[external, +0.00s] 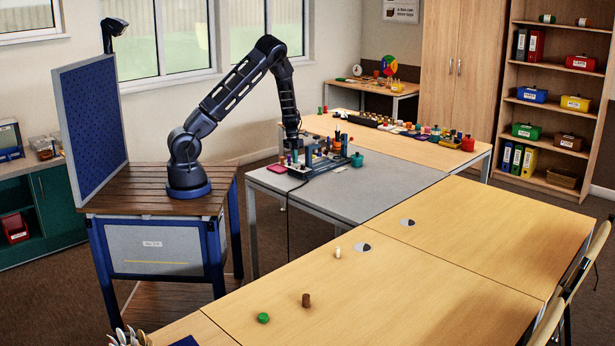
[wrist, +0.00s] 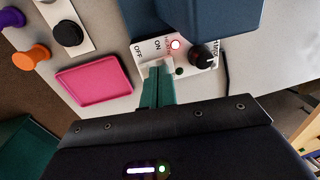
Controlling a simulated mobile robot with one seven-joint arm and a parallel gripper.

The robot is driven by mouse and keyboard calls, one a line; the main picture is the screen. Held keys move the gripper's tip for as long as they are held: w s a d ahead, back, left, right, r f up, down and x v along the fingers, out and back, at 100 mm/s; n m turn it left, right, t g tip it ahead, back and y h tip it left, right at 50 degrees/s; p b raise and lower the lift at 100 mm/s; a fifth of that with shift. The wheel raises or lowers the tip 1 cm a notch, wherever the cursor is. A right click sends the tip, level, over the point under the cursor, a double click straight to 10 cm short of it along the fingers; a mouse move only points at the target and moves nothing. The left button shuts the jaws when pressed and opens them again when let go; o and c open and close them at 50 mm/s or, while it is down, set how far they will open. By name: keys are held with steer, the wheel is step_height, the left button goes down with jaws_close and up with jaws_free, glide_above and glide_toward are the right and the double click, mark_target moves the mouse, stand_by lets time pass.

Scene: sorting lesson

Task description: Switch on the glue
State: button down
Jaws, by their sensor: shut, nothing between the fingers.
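In the wrist view, a white control panel (wrist: 147,46) is marked OFF on the left and ON beside it. A small red light (wrist: 175,44) on it glows, and a black knob (wrist: 205,55) sits to its right. My gripper (wrist: 158,68) is shut and empty, its tips at the panel's lower edge just below the OFF and ON marks. The tips hide part of the panel; I cannot tell the switch's position or whether they touch it. In the external view, my gripper (external: 291,152) is down at the left of the cluttered glue station (external: 322,162) on the grey table.
A pink tray (wrist: 93,80) lies left of my fingers, with black (wrist: 68,33) and orange (wrist: 32,57) pegs beyond it. A dark blue housing (wrist: 220,14) rises behind the panel. The grey table (external: 375,185) is clear toward its front right.

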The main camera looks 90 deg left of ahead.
steer(key=shift+r, duration=0.1)
step_height(320, 180, up, 14)
steer(key=w+d, duration=0.1)
steer(key=shift+w+d, duration=0.15)
steer(key=shift+w, duration=0.05)
stand_by(0.4)
